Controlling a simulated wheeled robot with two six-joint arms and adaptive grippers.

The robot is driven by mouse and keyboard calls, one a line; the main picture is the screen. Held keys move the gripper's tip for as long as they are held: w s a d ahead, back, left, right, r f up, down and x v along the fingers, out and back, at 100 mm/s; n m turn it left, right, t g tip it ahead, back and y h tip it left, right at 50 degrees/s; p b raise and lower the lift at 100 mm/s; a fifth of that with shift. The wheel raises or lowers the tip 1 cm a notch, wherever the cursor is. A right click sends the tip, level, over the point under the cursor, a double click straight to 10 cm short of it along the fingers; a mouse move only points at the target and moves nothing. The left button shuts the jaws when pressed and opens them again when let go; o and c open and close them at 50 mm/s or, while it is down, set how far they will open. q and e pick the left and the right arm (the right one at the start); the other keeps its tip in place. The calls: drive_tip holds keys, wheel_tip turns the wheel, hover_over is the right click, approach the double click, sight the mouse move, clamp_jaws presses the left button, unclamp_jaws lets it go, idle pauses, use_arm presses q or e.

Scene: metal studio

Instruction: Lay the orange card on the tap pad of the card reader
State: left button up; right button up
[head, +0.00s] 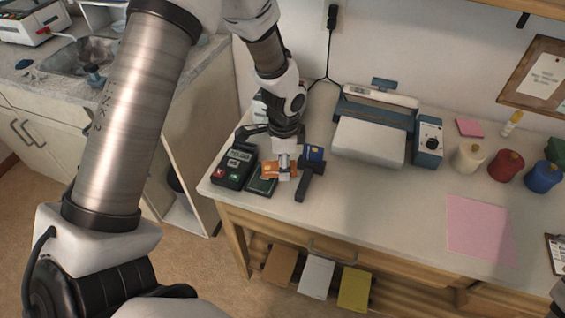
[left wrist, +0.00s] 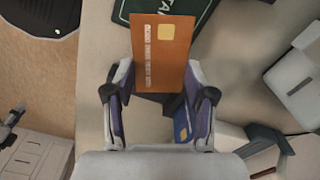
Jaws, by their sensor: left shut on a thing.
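My left gripper (head: 284,168) is shut on the orange card (head: 272,170), which has a yellow chip. In the left wrist view the card (left wrist: 162,50) projects from between the fingers (left wrist: 160,82). The black card reader (head: 234,166) with red and green keys stands at the left end of the counter. Its dark green tap pad (head: 262,186) lies to the right of the keys. In the left wrist view the card covers part of the pad (left wrist: 203,14) and its lettering. The card looks to be over the pad's edge; I cannot tell whether they touch. My right gripper is out of view.
A blue card (head: 314,153) and a dark stand-like object (head: 309,178) are close to the gripper's right. A blue-and-white machine (head: 372,130) stands behind. Colored jars (head: 506,166) and a pink sheet (head: 480,230) are farther right. The front middle of the counter is clear.

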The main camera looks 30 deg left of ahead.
use_arm(q)
drive_tip(key=shift+w+a+f, duration=0.1)
drive_tip(key=shift+w+a, duration=0.45)
drive_tip(key=shift+w, duration=0.15)
drive_tip(key=shift+w+a+f, duration=0.1)
drive_tip(key=shift+a+f, duration=0.05)
drive_tip(key=shift+f, duration=1.65)
drive_tip(key=shift+f, duration=0.1)
drive_tip(key=o, duration=0.8)
drive_tip(key=shift+c, duration=0.2)
wheel_tip(320, 180, up, 12)
drive_tip(key=shift+r, duration=0.2)
